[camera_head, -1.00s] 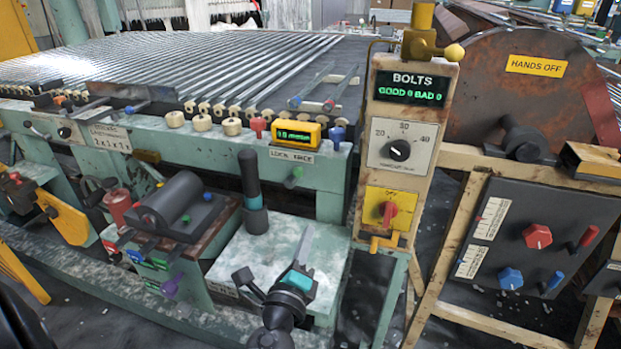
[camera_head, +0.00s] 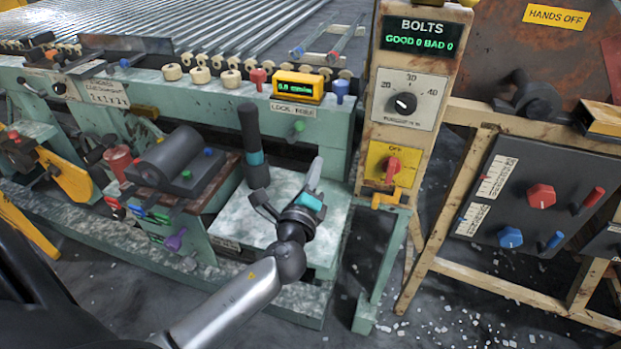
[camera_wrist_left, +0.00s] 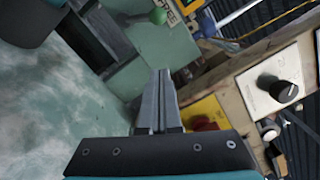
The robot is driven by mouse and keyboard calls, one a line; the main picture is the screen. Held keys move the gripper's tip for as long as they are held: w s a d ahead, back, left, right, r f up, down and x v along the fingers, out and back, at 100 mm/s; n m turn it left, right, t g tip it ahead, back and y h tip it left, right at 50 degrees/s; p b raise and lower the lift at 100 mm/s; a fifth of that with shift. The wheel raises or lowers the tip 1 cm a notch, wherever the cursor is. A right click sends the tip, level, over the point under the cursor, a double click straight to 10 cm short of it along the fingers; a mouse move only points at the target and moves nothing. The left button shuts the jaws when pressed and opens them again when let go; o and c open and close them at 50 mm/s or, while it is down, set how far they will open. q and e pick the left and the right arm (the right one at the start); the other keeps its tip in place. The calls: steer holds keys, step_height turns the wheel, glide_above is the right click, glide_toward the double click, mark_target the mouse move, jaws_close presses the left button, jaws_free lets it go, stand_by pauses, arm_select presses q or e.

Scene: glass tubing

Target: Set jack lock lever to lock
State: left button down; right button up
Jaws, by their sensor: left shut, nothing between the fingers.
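The shut fingers show in the left wrist view (camera_wrist_left: 161,80). My right gripper is not in view.
A dark upright handle with a teal band (camera_head: 254,150) stands left of my gripper. A post with a dial (camera_head: 403,103) and a red switch on a yellow plate (camera_head: 391,166) stands to the right. A yellow display (camera_head: 297,87) sits above the label. A roller (camera_head: 170,165) lies left.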

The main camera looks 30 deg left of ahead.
mark_target(296, 132)
arm_select(q)
steer(key=w+a+r, duration=0.2)
steer(key=w+a, duration=0.2)
steer(key=a, duration=0.1)
steer(key=shift+w, duration=0.15)
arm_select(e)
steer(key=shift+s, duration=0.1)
arm_select(q)
steer(key=shift+r, duration=0.15)
stand_by(0.3)
steer(key=shift+a+r+n+p, duration=0.15)
steer(key=shift+n+p, duration=0.15)
steer(key=shift+n, duration=0.2)
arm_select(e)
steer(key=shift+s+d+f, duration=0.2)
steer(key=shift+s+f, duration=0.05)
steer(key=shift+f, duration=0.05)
